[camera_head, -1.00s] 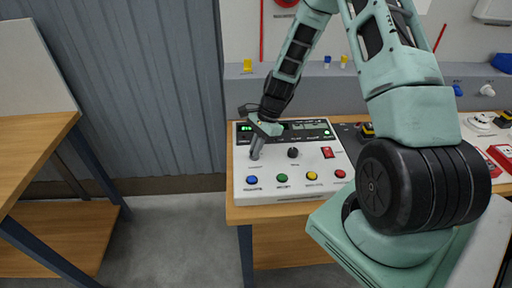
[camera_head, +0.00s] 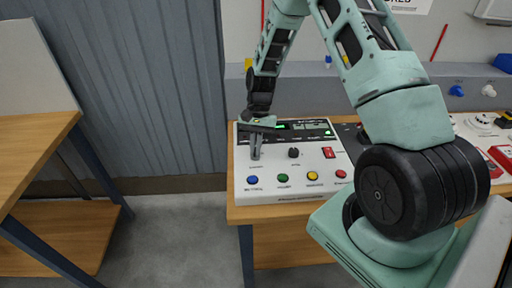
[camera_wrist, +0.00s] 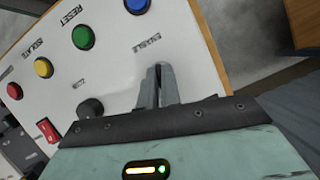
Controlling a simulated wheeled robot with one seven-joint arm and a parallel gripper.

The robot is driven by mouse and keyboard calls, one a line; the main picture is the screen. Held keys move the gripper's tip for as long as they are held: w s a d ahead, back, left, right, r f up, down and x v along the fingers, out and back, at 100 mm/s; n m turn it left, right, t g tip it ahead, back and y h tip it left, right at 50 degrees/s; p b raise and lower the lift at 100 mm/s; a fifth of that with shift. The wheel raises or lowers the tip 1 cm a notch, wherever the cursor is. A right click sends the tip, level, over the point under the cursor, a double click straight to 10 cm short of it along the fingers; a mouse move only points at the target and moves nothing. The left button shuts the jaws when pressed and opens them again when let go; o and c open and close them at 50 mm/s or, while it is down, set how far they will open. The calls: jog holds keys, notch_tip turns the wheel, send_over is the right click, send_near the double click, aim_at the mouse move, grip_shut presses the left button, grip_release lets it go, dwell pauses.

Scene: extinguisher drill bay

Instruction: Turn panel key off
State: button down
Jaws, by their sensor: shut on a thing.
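The white control panel (camera_head: 320,193) stands on the wooden bench, with a lit green display and several coloured buttons along its front edge. My gripper (camera_head: 256,154) points down at the panel's left part. In the wrist view my gripper (camera_wrist: 157,86) has its two grey fingers close together over the panel, at the label that seems to read "ENABLE". The fingers are shut on the panel key, which they hide almost wholly. A black knob (camera_head: 293,153) sits to the right of the fingers, and it also shows in the wrist view (camera_wrist: 90,108).
A red rocker switch (camera_head: 329,153) is right of the knob. Blue (camera_head: 252,180), green (camera_head: 283,178), yellow (camera_head: 312,176) and red (camera_head: 341,174) buttons line the front. Red devices (camera_head: 500,155) lie farther right. A wooden table (camera_head: 30,120) stands left, with open floor between.

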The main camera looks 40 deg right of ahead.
jog(key=shift+w+n+g+h, duration=0.15)
jog(key=shift+n+g+h, duration=0.25)
jog(key=shift+n, duration=1.1)
jog(key=c, duration=1.6)
grip_release()
jog(key=b+v, duration=0.4)
jog(key=v, duration=1.3)
jog(key=shift+r, duration=0.3)
jog(key=shift+a, duration=0.2)
